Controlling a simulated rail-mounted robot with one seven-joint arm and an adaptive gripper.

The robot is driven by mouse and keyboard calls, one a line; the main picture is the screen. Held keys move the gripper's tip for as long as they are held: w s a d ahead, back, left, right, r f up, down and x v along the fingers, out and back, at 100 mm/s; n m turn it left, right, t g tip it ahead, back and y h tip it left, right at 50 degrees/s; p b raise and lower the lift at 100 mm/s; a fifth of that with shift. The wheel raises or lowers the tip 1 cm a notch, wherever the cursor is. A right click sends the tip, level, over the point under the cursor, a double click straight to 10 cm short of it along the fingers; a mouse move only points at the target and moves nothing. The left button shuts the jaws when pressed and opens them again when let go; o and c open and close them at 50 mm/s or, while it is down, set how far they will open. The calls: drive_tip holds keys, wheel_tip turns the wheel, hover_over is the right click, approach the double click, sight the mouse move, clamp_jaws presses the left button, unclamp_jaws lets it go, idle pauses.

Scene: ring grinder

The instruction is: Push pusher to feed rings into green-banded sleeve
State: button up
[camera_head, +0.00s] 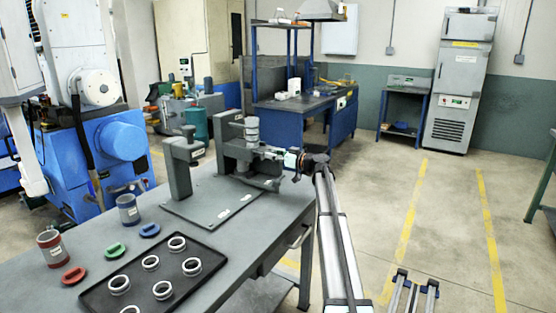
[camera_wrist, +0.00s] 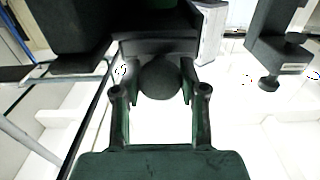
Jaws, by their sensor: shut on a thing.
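A grey fixture (camera_head: 237,160) stands on a flat plate (camera_head: 205,208) at the table's far right corner. My gripper (camera_head: 266,153) reaches in from the right beside it. In the wrist view, my gripper's two fingers (camera_wrist: 159,72) are on either side of a round dark knob (camera_wrist: 160,80), which I take to be the pusher's end. They are shut on it. The pusher's body is mostly hidden. A light grey stacked cylinder (camera_head: 251,130) stands upright on the fixture above my gripper. I cannot make out a green band, and whether this is the green-banded sleeve is unclear.
A black tray (camera_head: 208,253) holds several pale rings (camera_head: 151,262). A red-banded sleeve (camera_head: 52,248), a blue-banded sleeve (camera_head: 128,210) and red (camera_head: 74,275), green (camera_head: 115,251) and blue (camera_head: 150,230) pieces stand or lie left of it. A grey post (camera_head: 179,165) stands left of the fixture.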

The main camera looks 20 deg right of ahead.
drive_tip(key=shift+b+v, duration=1)
drive_tip(key=shift+v, duration=0.75)
drive_tip(key=o, duration=1.1)
drive_tip(key=shift+c, duration=0.2)
drive_tip(key=b+v, duration=0.2)
drive_tip(key=v, duration=0.3)
